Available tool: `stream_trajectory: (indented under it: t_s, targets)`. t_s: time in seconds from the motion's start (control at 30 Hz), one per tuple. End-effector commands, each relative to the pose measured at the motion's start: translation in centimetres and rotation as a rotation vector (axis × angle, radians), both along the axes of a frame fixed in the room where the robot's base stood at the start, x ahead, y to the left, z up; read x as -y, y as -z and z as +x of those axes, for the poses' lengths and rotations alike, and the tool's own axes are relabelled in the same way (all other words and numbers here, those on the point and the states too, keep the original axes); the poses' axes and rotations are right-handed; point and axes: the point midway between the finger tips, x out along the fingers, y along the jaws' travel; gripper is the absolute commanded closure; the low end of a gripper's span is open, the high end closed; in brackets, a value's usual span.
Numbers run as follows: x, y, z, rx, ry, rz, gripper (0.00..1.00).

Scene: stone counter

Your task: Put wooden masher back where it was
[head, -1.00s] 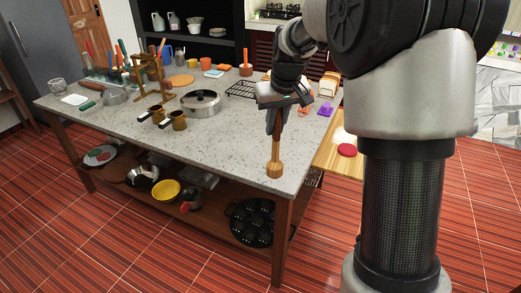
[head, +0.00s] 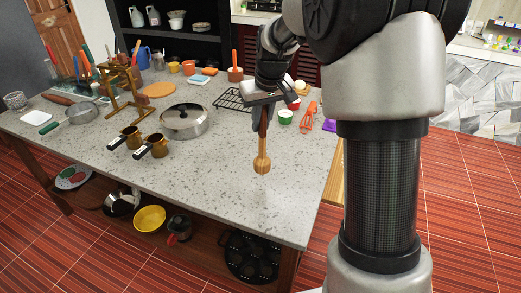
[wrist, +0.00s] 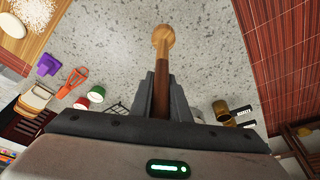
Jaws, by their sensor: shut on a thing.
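The wooden masher (head: 262,160) hangs upright with its round head down, over the right part of the stone counter (head: 232,182). My gripper (head: 262,128) is shut on its handle. In the wrist view, the masher (wrist: 163,42) sticks out from between the two dark fingers of my gripper (wrist: 161,95), with its round head away from me. I cannot tell whether the head touches the counter or hovers just above it.
A black rack (head: 232,98) lies behind. A green cup (head: 285,117), an orange tool (head: 309,116) and a purple item (head: 329,125) are to the right. The front right counter is clear.

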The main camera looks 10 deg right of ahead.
Motion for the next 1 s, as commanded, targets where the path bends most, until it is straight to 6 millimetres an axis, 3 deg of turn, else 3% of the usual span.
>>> stream_trajectory:
  t_s: [0.4, 0.83, 0.87, 0.93, 1.0]
  targets:
    - [0.0, 5.6, 0.0, 0.000, 0.000, 0.000, 1.00]
    - [0.0, 6.4, 0.0, 0.002, 0.000, 0.000, 1.00]
    - [0.0, 6.3, 0.0, 0.001, 0.000, 0.000, 0.81]
    - [0.0, 6.3, 0.0, 0.001, 0.000, 0.000, 0.69]
    - [0.0, 6.3, 0.0, 0.001, 0.000, 0.000, 0.66]
